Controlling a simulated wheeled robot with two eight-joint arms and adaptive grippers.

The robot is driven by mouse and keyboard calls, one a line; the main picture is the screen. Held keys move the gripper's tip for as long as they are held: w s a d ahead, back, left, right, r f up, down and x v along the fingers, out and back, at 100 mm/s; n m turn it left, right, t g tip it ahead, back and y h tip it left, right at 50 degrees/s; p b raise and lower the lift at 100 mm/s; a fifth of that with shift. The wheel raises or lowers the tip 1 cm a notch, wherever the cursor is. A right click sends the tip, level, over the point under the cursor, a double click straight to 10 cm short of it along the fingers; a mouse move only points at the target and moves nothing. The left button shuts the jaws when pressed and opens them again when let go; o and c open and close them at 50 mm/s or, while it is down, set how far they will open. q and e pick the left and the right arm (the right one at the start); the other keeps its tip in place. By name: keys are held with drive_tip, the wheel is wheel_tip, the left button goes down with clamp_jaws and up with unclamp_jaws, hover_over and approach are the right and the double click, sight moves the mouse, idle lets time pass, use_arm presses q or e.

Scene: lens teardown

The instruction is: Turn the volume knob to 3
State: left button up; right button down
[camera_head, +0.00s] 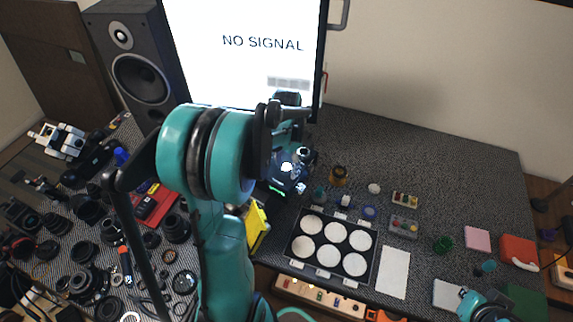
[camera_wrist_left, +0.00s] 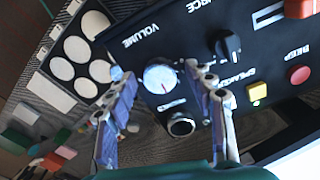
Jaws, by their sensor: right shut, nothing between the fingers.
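The volume knob (camera_wrist_left: 160,77) is a round silver-white dial on a black control panel (camera_wrist_left: 150,30), beside the label VOLUME, which appears upside down in the left wrist view. My left gripper (camera_wrist_left: 155,69) is open, with one finger on each side of the knob. I cannot tell whether either finger touches it, nor read the knob's setting. In the head view my left arm hides the panel and knob, and the gripper's fingers are hard to make out. My right gripper (camera_head: 487,308) is shut and empty at the bottom right edge of the head view.
The panel also has a black selector knob (camera_wrist_left: 228,45), a yellow button (camera_wrist_left: 257,91), a red button (camera_wrist_left: 299,75) and a round socket (camera_wrist_left: 181,126). A tray of white discs (camera_head: 312,262) lies beside it. A monitor (camera_head: 250,50) and speaker (camera_head: 135,65) stand behind; lens parts crowd the left.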

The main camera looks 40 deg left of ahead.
sight(286, 167)
use_arm(q)
wheel_tip(286, 167, up, 12)
idle(0.6)
idle(0.4)
drive_tip(key=s+d+f+n+t+b, duration=0.1)
drive_tip(key=s+d+f+t+b, duration=0.2)
drive_tip(key=d, duration=0.7)
drive_tip(key=s+d+f+n+t+b, duration=0.1)
drive_tip(key=s+d+f+t, duration=0.3)
drive_tip(key=d, duration=0.6)
drive_tip(key=s+f+b, duration=0.1)
drive_tip(key=s, duration=0.1)
drive_tip(key=shift+s+d+f+b, duration=0.15)
drive_tip(key=shift+s+f+b, duration=0.15)
drive_tip(key=shift+s+b, duration=0.1)
